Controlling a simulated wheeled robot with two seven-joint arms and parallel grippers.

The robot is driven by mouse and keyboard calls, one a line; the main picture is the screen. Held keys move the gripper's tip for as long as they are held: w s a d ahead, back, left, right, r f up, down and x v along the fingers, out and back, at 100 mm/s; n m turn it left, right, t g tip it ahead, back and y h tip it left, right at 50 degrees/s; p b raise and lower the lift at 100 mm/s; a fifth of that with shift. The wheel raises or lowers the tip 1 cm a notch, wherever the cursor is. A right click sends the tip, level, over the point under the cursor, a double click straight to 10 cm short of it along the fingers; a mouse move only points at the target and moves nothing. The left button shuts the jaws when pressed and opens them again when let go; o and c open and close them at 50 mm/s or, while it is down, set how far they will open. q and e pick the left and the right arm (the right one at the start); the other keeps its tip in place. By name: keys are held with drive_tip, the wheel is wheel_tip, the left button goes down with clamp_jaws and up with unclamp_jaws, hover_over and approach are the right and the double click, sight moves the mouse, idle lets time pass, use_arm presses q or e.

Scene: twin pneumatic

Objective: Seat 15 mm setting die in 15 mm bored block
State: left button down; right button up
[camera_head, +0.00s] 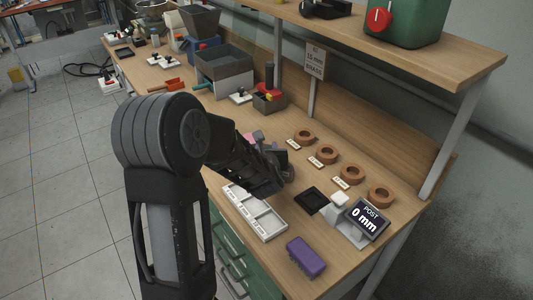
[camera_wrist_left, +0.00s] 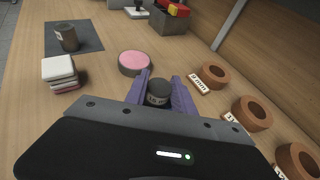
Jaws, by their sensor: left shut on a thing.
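My left gripper (camera_head: 280,160) is over the bench, shut on a small dark cylinder (camera_wrist_left: 158,98). The cylinder stands upright between the purple fingers and bears a pale label too small to read surely. Its lower end is hidden. Several brown bored blocks, ring-shaped with a round hole, stand in a row right of the gripper: the far one (camera_head: 305,136), then (camera_head: 327,155), (camera_head: 351,173) and the near one (camera_head: 381,196). My right gripper is not seen.
A pink-topped disc (camera_wrist_left: 134,62), stacked pale pads (camera_wrist_left: 60,74) and a cylinder on a dark mat (camera_wrist_left: 67,38) lie beyond the gripper. A compartment tray (camera_head: 255,212), black pad (camera_head: 312,200), purple block (camera_head: 306,258) and "POST 0 mm" display (camera_head: 367,219) are nearer. A post sign (camera_head: 315,60) reads 15 mm.

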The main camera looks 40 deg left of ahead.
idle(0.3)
use_arm(q)
wheel_tip(320, 180, up, 10)
drive_tip(key=shift+r+p, duration=0.1)
drive_tip(key=shift+p, duration=0.35)
idle(0.6)
drive_tip(key=d+f+m+t+h, duration=0.1)
drive_tip(key=d+m+h, duration=0.2)
drive_tip(key=d, duration=1.6)
drive_tip(key=s+d+f+m+t+h, duration=0.1)
drive_tip(key=d+m+h, duration=0.3)
drive_tip(key=d, duration=1.6)
drive_tip(key=shift+s+d+f+m+t+h, duration=0.15)
drive_tip(key=shift+d+f+m+t+h, duration=0.15)
drive_tip(key=shift+f+t+h, duration=0.35)
drive_tip(key=shift+f, duration=0.1)
